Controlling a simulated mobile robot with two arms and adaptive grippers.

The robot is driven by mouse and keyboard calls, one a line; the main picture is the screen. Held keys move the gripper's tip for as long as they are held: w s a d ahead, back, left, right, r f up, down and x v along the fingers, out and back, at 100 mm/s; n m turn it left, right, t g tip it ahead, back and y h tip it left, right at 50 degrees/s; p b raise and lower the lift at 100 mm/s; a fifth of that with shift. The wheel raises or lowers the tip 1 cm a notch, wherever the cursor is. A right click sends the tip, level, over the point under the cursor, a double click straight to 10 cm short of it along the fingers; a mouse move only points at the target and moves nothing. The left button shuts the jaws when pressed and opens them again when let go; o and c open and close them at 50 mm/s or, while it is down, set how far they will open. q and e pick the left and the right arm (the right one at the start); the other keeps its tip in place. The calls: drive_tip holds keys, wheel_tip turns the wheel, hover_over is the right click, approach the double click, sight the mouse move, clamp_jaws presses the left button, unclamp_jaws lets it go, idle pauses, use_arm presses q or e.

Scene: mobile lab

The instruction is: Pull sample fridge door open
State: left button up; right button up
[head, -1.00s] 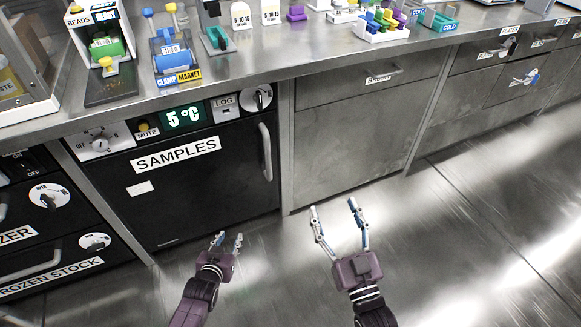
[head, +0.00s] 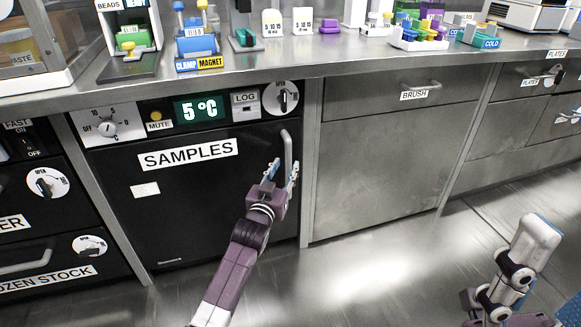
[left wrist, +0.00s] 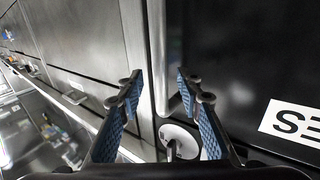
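The sample fridge door (head: 215,205) is a black front labelled SAMPLES, shut flush under the counter. Its vertical silver handle (head: 287,150) is at the door's right edge. My left gripper (head: 281,172) is open at the lower part of the handle, its fingertips on either side of it in the picture. In the left wrist view the open fingers (left wrist: 160,78) show a gap between their blue pads, with the handle (left wrist: 157,50) between and beyond them. Contact cannot be told. My right gripper (head: 535,240) is partly in view at the lower right, close to the camera, its opening unclear.
A control panel with a 5 °C display (head: 198,109) and a round dial (head: 282,97) sits above the door. A BRUSH drawer (head: 400,97) is to the right, the freezer stock drawer (head: 45,262) to the left. The floor (head: 360,275) ahead is clear.

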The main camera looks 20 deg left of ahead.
sight(287, 163)
use_arm(q)
drive_tip(key=shift+w+b, duration=0.65)
drive_tip(key=shift+w, duration=1.3)
drive_tip(key=shift+c, duration=0.5)
clamp_jaws()
